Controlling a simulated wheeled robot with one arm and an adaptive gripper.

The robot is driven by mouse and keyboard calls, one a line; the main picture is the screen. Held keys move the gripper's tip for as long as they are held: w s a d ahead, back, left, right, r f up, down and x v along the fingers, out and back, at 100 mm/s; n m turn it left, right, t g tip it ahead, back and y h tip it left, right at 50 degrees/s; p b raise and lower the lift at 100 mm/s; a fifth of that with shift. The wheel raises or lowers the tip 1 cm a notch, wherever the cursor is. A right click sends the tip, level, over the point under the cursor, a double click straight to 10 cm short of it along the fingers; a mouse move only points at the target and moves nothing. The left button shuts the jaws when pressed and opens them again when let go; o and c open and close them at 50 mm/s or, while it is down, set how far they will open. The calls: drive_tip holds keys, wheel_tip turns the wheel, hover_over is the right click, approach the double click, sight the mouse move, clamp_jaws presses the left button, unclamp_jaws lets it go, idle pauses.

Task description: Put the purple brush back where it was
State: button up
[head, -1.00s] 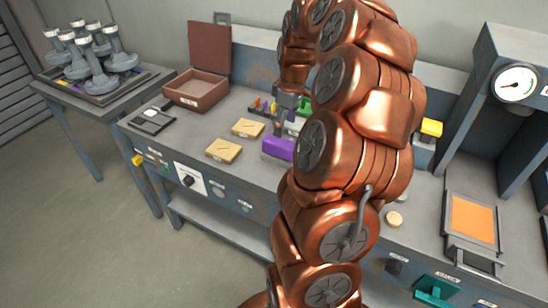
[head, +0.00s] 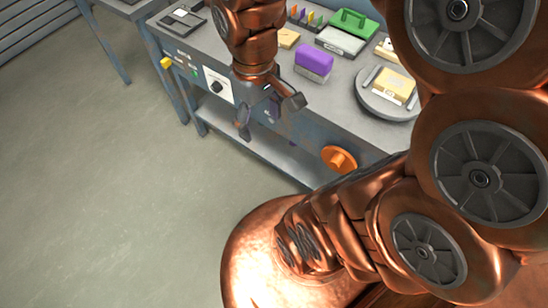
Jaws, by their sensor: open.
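The purple brush (head: 314,58) stands upright on the bench top, with its purple block above and a pale grey lower part resting on the surface. My gripper (head: 270,117) points down in front of the bench's front edge, to the lower left of the brush in the picture. Its dark fingers are spread apart with nothing between them, and they are clear of the brush.
A round grey turntable (head: 375,104) with a pale block (head: 394,84) is right of the brush. An orange knob (head: 339,160) juts from the bench front.

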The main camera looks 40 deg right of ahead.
drive_tip(key=s+a+f+m, duration=0.1)
drive_tip(key=s+a+f, duration=0.1)
drive_tip(key=s, duration=0.6)
drive_tip(key=shift+a+m+g, duration=0.3)
drive_tip(key=shift+a+m, duration=0.05)
drive_tip(key=shift+m, duration=0.05)
wheel_tip(320, 180, up, 4)
drive_tip(key=p, duration=0.4)
drive_tip(key=shift+r, duration=0.2)
drive_tip(key=shift+f, duration=0.15)
